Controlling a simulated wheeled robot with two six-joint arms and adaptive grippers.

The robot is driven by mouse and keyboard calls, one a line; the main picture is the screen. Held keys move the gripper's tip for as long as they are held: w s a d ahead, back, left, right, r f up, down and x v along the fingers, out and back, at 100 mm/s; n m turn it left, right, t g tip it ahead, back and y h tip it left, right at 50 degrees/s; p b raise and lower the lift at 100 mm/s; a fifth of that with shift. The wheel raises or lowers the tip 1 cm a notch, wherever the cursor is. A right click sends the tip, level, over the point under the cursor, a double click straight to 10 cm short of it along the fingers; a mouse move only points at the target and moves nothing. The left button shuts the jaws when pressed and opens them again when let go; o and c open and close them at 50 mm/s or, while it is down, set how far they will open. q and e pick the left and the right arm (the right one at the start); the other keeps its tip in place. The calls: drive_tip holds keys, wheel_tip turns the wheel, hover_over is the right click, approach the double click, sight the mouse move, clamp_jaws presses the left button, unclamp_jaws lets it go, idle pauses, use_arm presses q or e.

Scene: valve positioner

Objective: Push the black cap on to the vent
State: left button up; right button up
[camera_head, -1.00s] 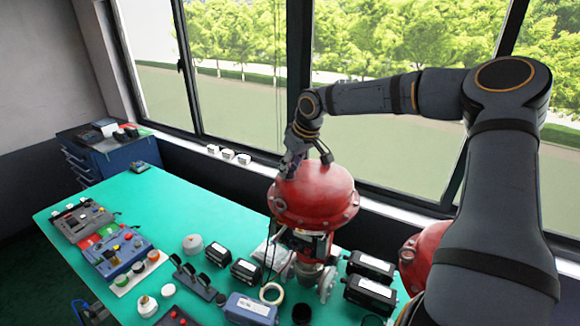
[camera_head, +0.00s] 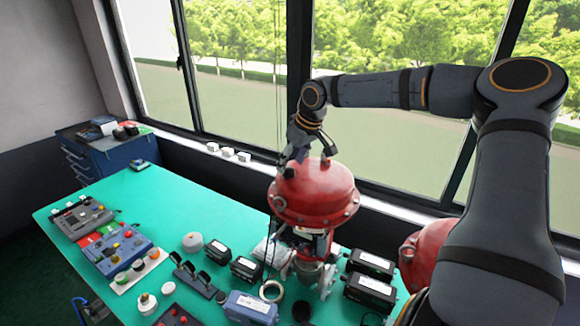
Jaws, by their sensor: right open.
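The red domed valve actuator (camera_head: 318,197) stands upright on the green table, right of the middle. My right gripper (camera_head: 305,164) is open at the top of the dome, with its fingers pointing down. From this angle I cannot tell whether the fingers touch the dome. The vent and the black cap cannot be made out clearly; the gripper covers part of the dome's top. My left gripper is not in view.
Black boxes (camera_head: 370,264) stand right of the valve. Control boxes (camera_head: 118,250) line the table's left side. A cream ring (camera_head: 271,291) lies in front of the valve. The table's back left (camera_head: 150,198) is clear. Windows are close behind.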

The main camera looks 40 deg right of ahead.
drive_tip(key=v, duration=0.9)
drive_tip(key=shift+s+r, duration=0.2)
drive_tip(key=shift+r, duration=0.1)
